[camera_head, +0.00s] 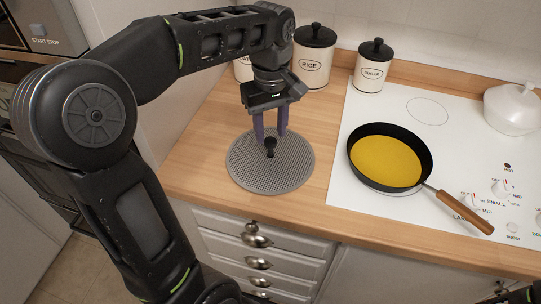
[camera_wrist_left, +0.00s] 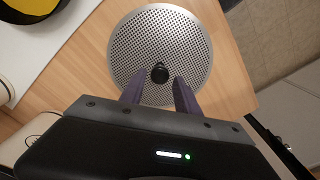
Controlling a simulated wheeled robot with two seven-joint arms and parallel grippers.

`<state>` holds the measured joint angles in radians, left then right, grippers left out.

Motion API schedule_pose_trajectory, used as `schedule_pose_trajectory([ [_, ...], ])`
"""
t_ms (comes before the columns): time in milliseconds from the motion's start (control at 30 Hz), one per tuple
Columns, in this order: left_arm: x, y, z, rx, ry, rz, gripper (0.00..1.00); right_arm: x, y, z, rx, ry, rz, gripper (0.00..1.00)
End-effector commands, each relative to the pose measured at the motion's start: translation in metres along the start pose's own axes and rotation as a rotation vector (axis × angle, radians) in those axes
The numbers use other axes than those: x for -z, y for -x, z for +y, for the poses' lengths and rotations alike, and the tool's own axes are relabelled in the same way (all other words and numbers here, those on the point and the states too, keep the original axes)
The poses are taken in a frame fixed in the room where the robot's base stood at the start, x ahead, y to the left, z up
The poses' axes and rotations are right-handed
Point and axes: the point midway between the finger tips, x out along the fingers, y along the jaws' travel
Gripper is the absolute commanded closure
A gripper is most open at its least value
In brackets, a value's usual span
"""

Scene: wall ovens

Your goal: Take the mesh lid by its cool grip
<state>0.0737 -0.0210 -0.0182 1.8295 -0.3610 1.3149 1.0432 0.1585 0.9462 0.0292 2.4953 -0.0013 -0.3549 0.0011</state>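The mesh lid (camera_head: 296,172) is a round grey perforated disc lying flat on the wooden counter. Its grip, a black knob (camera_head: 270,147), stands up at its middle. My left gripper (camera_head: 269,138) is above the lid, fingers pointing down, just behind the knob in the head view. The left wrist view shows the lid (camera_wrist_left: 190,40) with the knob (camera_wrist_left: 159,73) just beyond the two purple fingertips (camera_wrist_left: 157,82). The fingers are apart with nothing between them. My right gripper is not clearly seen; only a dark part of my body shows at the bottom right.
A black pan (camera_head: 357,173) with yellow contents and a wooden handle (camera_head: 466,212) sits on the white cooktop (camera_head: 372,108). Canisters marked RICE (camera_head: 313,70) and another label (camera_head: 371,75) stand behind. A white lidded pot (camera_head: 511,110) is at the right. Bare counter surrounds the lid.

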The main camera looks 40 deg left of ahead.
Motion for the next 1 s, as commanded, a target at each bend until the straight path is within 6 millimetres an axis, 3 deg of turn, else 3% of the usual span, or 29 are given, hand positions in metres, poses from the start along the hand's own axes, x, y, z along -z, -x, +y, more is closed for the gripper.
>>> schedule_pose_trajectory([
  [400, 0.001, -0.049, 0.0, 0.002, 0.0, -0.001, 0.62, 0.0, 0.007, -0.003, 0.0, 0.0, -0.001, 0.66],
  [1000, 0.001, -0.05, 0.0, 0.001, 0.0, -0.001, 0.62, 0.0, 0.006, -0.003, 0.0, 0.0, -0.001, 0.66],
])
